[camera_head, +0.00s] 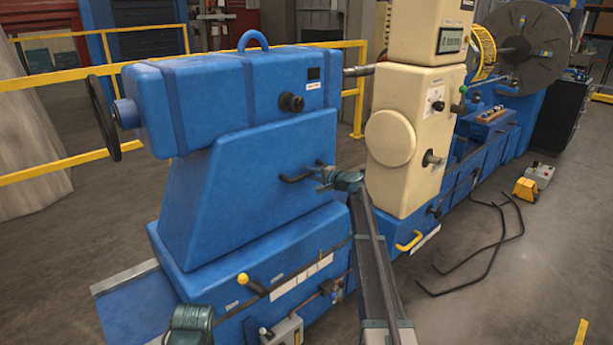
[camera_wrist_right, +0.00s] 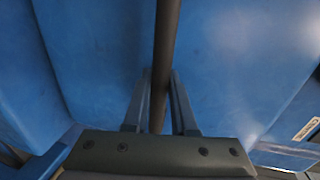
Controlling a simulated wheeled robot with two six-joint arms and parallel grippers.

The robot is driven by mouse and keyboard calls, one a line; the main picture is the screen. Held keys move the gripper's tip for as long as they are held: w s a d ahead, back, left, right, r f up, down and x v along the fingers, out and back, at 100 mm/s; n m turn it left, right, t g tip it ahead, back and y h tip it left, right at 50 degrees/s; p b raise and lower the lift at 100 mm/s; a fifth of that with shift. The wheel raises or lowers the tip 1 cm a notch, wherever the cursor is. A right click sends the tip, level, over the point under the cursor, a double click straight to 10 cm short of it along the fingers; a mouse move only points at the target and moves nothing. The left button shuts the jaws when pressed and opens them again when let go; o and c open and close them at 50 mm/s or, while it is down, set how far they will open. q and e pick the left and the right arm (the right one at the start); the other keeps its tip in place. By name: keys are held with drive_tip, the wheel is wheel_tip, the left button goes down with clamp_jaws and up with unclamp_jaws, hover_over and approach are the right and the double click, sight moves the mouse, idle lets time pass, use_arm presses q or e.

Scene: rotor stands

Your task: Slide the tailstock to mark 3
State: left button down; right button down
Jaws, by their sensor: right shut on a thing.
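The tailstock (camera_head: 235,200) is the large blue housing at the left in the head view, with a dark handwheel (camera_head: 103,118) on its left end. A dark bar handle (camera_head: 292,179) sticks out of its side. My right gripper (camera_head: 322,176) is shut on this handle. In the right wrist view the dark bar (camera_wrist_right: 168,45) runs between the two fingers (camera_wrist_right: 158,105), with blue housing behind. A pale strip (camera_head: 302,283) lies along the lower blue block; its marks are too small to read.
A lever with a yellow knob (camera_head: 243,279) sits on the lower block. A cream cabinet (camera_head: 410,140) stands right of the tailstock. Yellow rails (camera_head: 60,170) run behind. Dark cables (camera_head: 490,245) lie on the floor at right, near a yellow pedal (camera_head: 525,189).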

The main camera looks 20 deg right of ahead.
drive_tip(key=shift+d, duration=0.1)
drive_tip(key=c, duration=0.7)
unclamp_jaws()
drive_tip(key=shift+s, duration=0.1)
drive_tip(key=p+v, duration=0.2)
drive_tip(key=v, duration=1.1)
drive_tip(key=shift+s+p, duration=0.35)
drive_tip(key=shift+s, duration=0.05)
